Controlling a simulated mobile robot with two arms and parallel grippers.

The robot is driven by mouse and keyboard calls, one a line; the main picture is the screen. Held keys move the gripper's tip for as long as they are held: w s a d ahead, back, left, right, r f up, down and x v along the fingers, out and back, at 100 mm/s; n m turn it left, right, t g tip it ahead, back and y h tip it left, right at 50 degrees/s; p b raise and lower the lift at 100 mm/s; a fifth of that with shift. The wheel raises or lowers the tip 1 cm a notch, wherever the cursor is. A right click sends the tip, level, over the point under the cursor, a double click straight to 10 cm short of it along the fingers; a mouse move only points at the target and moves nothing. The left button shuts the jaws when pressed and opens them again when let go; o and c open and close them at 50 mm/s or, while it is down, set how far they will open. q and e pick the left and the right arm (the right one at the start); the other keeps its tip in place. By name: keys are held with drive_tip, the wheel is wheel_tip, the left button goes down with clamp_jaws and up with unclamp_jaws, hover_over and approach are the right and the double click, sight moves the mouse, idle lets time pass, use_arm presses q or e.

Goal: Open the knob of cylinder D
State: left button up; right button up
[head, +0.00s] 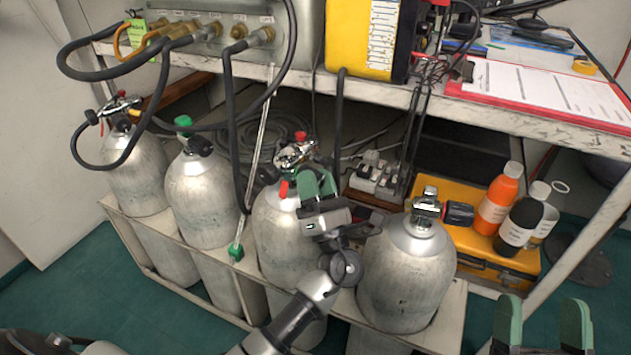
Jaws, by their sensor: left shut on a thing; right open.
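Four grey cylinders stand in a row in a rack. I cannot read a letter on any of them. The rightmost cylinder (405,275) has a metal valve with a black knob (459,213) pointing right, clear of both grippers. My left gripper (317,184), with green fingers, is at the valve (296,154) of the third cylinder from the left (275,235). It is shut on the right side of that valve, where the knob is mostly hidden by the fingers. My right gripper (543,322) is open and empty at the bottom right, apart from the cylinders.
Black hoses (229,125) hang from the panel (215,35) near the cylinders. A shelf (440,100) with a red clipboard (545,90) runs above. Orange (497,200) and black (522,226) bottles stand on a yellow case (480,245) at right.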

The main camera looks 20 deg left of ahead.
use_arm(q)
drive_tip(key=shift+f, duration=0.1)
drive_tip(key=o, duration=0.9)
drive_tip(key=v, duration=1)
drive_tip(key=shift+s+d+f, duration=0.2)
drive_tip(key=shift+d+f, duration=0.05)
drive_tip(key=shift+f, duration=0.05)
use_arm(e)
drive_tip(key=shift+w+f+g, duration=0.35)
drive_tip(key=shift+f+g, duration=0.2)
drive_tip(key=shift+g, duration=0.05)
